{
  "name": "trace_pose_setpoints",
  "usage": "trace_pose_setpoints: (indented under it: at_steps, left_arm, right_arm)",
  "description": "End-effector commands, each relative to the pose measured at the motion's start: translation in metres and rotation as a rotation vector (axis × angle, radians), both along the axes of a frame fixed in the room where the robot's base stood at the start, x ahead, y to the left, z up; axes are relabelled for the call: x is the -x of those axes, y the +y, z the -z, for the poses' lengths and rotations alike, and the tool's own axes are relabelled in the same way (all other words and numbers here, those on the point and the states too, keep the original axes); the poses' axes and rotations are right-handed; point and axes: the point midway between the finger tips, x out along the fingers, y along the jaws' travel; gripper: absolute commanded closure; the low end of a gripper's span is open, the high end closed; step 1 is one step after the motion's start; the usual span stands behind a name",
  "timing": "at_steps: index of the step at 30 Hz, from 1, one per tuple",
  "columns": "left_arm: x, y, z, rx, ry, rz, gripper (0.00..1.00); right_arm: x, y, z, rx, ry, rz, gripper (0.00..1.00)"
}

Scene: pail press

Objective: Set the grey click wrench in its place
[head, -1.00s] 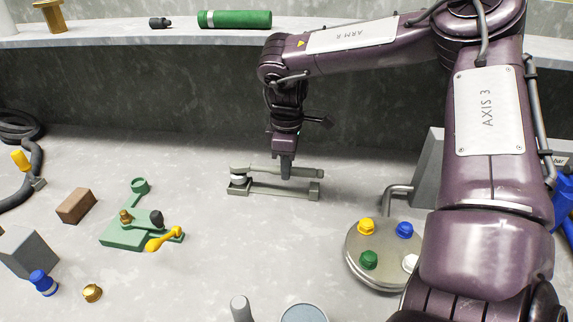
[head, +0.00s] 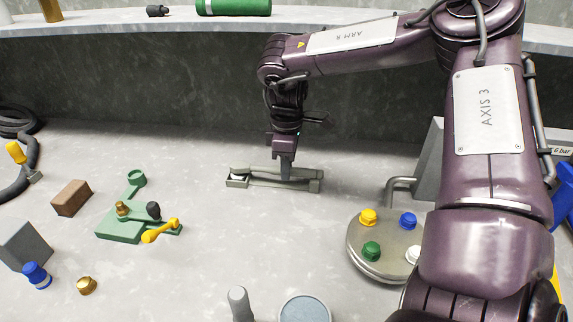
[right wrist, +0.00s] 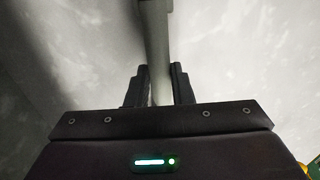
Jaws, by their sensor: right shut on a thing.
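The grey click wrench (head: 304,172) lies lengthwise over a grey-green holder (head: 268,184) on the floor at the middle of the head view. My right gripper (head: 287,178) points down and is shut on the wrench's shaft. The wrench's head is at the left end of the holder and its handle end at the right. The wrench sits very low over the holder; I cannot tell whether it touches all along. In the right wrist view the wrench shaft (right wrist: 157,50) runs between the two dark fingers (right wrist: 159,88). My left gripper is not in view.
A green fixture (head: 125,228) with a yellow lever stands to the left, near a brown block (head: 71,198) and a grey block (head: 25,246). A round metal lid (head: 375,262) with coloured caps is at the right. A shelf (head: 215,25) runs behind. Floor around the holder is clear.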

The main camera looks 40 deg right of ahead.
Motion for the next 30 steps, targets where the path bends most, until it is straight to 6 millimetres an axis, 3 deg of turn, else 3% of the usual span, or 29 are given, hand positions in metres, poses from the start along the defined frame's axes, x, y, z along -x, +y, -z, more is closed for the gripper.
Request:
trace_pose_setpoints:
  at_steps: [1,2,7,17,30]
  left_arm:
    - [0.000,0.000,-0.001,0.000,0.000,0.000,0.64]
    - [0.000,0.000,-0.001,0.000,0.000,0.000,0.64]
    - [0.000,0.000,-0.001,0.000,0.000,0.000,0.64]
    - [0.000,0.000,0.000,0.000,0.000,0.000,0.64]
    - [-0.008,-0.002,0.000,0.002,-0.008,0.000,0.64]
  right_arm:
    - [0.000,0.000,-0.001,0.000,-0.001,0.000,1.00]
    - [0.000,0.000,-0.001,0.000,-0.001,0.000,0.76]
    - [0.000,0.000,-0.001,0.000,-0.001,0.000,0.54]
    - [0.000,0.000,-0.005,0.001,0.000,0.000,0.54]
    - [0.000,-0.001,-0.071,0.002,-0.001,0.000,0.54]
